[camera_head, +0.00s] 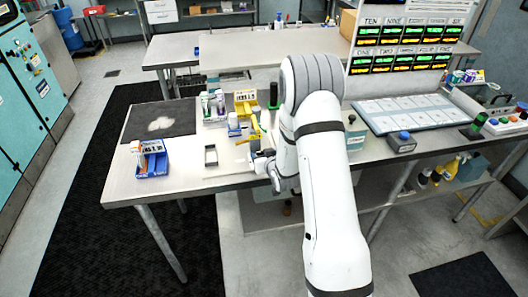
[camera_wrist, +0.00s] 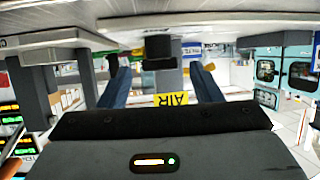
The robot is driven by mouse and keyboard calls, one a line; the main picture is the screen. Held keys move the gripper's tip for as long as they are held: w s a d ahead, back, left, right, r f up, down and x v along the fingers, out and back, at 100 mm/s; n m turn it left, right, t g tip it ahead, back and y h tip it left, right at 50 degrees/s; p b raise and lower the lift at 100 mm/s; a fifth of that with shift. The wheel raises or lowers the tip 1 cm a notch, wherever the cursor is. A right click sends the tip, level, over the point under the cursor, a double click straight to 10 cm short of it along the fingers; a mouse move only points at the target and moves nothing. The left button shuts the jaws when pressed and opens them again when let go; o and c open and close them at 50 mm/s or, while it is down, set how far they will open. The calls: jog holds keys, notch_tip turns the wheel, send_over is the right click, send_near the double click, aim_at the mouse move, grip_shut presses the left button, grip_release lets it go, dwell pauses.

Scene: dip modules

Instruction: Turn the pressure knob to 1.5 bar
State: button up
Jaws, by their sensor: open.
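The wrist view looks upside down, with the tabletop along its top. My gripper (camera_wrist: 157,70) is open there, with its two dark blue fingers spread wide apart. A black knob-like block (camera_wrist: 158,46) shows between and beyond the fingertips, next to a grey body. A yellow label reading AIR (camera_wrist: 171,99) shows inverted between the fingers. I cannot tell the knob's setting, and no pressure reading is legible. In the head view my gripper (camera_head: 262,160) is low over the near table edge, partly hidden by my arm. A yellow-topped module (camera_head: 245,97) stands beyond it.
A blue bin (camera_head: 152,165) and a dark mat (camera_head: 160,119) are on the left of the table. A small grey tray (camera_head: 211,155) lies left of my gripper. Tubes (camera_head: 212,104) stand behind it. A display board (camera_head: 405,45) is at right.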

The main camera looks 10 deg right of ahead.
jog(key=shift+w+f, duration=0.15)
jog(key=shift+w, duration=0.15)
jog(key=shift+c, duration=0.4)
jog(key=c, duration=0.9)
